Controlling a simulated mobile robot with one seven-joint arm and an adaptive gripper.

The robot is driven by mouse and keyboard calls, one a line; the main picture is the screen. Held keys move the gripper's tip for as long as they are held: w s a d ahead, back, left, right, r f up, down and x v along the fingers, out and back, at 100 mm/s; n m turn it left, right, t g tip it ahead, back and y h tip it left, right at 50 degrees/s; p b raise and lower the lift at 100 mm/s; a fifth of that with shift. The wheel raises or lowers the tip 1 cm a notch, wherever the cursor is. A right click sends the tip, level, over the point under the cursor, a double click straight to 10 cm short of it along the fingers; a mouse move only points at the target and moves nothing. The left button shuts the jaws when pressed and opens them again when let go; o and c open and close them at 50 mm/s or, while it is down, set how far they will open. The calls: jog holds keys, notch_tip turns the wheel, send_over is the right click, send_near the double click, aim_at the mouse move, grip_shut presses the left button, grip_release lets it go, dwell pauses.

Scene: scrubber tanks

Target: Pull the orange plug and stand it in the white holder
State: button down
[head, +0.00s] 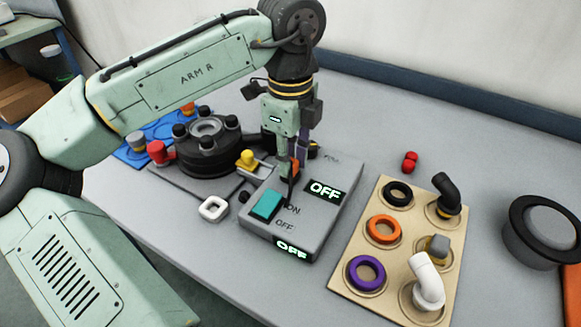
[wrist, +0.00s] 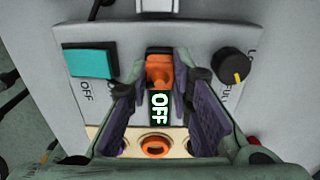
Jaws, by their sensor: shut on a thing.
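The orange plug (wrist: 159,72) is between my gripper's fingertips at the grey control box (wrist: 97,22). In the head view only a bit of orange shows beside the fingers, over the box (head: 330,215). My gripper (head: 291,180) points down at the box and is shut on the plug; its purple-padded fingers also show in the wrist view (wrist: 159,62). I cannot tell whether the plug is still seated in the box. The white holder (head: 213,208), a small square ring, lies on the table left of the box, empty.
The box carries a teal switch (head: 266,204) and lit OFF displays. A black round fixture (head: 208,150) with a yellow knob (head: 247,159) stands left. A tan board (head: 350,283) with rings and pipe elbows lies right. Bare table surrounds the holder's front side.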

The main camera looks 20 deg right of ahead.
jog(key=shift+r, duration=0.15)
jog(key=shift+r+p, duration=2.4)
jog(key=shift+p, duration=0.2)
jog(key=shift+p, duration=0.3)
jog(key=s+a, duration=0.1)
jog(key=a, duration=1.4)
jog(key=shift+s+p, duration=0.2)
jog(key=shift+p, duration=0.15)
jog(key=shift+f, duration=0.1)
jog(key=shift+f+b, duration=1.65)
jog(key=shift+f, duration=1.65)
